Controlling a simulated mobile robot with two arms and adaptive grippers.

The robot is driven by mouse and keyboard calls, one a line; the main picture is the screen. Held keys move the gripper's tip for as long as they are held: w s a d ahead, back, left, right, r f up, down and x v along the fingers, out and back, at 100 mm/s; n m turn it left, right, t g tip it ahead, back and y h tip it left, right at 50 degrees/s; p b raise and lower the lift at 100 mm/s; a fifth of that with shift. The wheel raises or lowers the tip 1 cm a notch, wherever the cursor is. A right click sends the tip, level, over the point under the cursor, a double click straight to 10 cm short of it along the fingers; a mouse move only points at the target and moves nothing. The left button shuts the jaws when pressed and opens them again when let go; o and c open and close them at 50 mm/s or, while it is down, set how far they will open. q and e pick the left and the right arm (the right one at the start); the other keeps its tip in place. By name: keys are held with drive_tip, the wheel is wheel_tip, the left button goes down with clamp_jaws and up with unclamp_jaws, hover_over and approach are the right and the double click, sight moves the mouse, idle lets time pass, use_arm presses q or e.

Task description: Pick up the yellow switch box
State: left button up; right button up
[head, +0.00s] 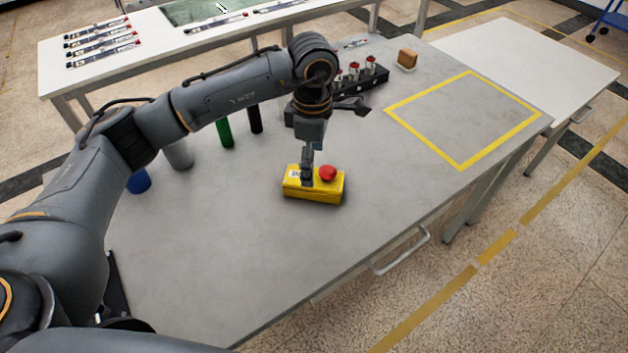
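The yellow switch box (326,192) with a red mushroom button (327,173) and a small white label lies on the grey table, near its middle. My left arm reaches over from the left, and my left gripper (307,175) points straight down at the box, just left of the red button. A finger overlaps the box's top and near side. Any second finger is hidden, so I cannot tell whether the gripper is closed on the box. The box appears to rest on the table. My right gripper is not in view.
Behind my wrist stands a black rack (372,82) with several red-topped parts. A brown block (407,58) sits farther back. Green (225,132), grey (179,154) and blue (138,181) cylinders stand under my arm. A yellow-taped rectangle (460,168) at right is empty.

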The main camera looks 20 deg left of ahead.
use_arm(q)
drive_tip(key=shift+s+f+p, duration=0.1)
drive_tip(key=shift+f+p, duration=0.2)
drive_tip(key=shift+f, duration=0.6)
wheel_tip(320, 180, down, 2)
drive_tip(key=shift+d+f, duration=0.15)
drive_tip(key=shift+f, duration=0.6)
drive_tip(key=c, duration=1.4)
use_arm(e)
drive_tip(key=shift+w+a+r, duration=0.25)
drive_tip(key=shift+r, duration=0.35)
